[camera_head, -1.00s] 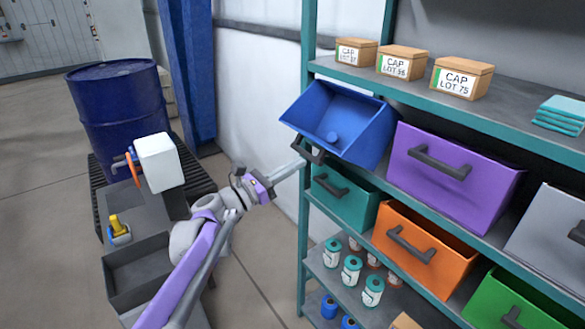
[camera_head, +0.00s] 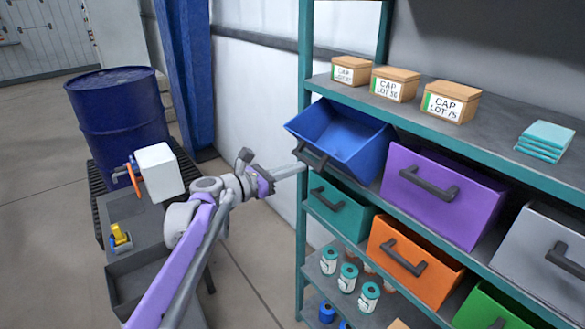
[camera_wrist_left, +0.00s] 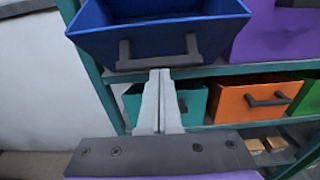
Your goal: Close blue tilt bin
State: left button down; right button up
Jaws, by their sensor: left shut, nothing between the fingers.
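The blue tilt bin (camera_head: 350,158) sits at the left end of the upper bin row, still tipped forward with its open top showing. It also fills the top of the left wrist view (camera_wrist_left: 165,42). Its dark handle (camera_head: 312,155) is on the front face. My left gripper (camera_head: 303,168) is shut and empty, with its fingertips just at the handle's lower edge. In the left wrist view the shut fingers (camera_wrist_left: 160,75) point up at the handle; whether they touch it I cannot tell. My right gripper is in neither view.
A purple bin (camera_head: 435,205) stands right of the blue one. Teal (camera_head: 345,218) and orange (camera_head: 420,278) bins sit below. Boxes (camera_head: 450,101) stand on the shelf above. A green-teal post (camera_head: 302,232) runs at the rack's left edge. Open floor lies left of it.

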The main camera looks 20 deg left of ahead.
aim_at(308, 142)
pick_arm(q)
jog(key=shift+w+d+r+g+y+p, duration=0.35)
jog(key=shift+w+r+p, duration=0.2)
jog(key=shift+r+p, duration=0.4)
jog(key=shift+w+d+r+g+y+p, duration=0.25)
jog(key=shift+w+d+r+g+p, duration=0.35)
jog(key=shift+r, duration=0.5)
jog(key=shift+w+d+r+g+y+p, duration=0.15)
jog(key=shift+w+d+r+y+p, duration=0.25)
jog(key=shift+r+p, duration=0.6)
jog(key=shift+w+d+r+p, duration=0.3)
jog(key=shift+w+d+r, duration=0.15)
jog(key=shift+w+r, duration=0.2)
jog(key=shift+w+d+r+p, duration=0.25)
jog(key=shift+w+d+r, duration=0.25)
jog(key=shift+w, duration=0.2)
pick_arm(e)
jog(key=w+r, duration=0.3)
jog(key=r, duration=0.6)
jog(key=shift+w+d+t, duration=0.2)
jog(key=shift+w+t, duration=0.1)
pick_arm(q)
jog(key=shift+r, duration=0.1)
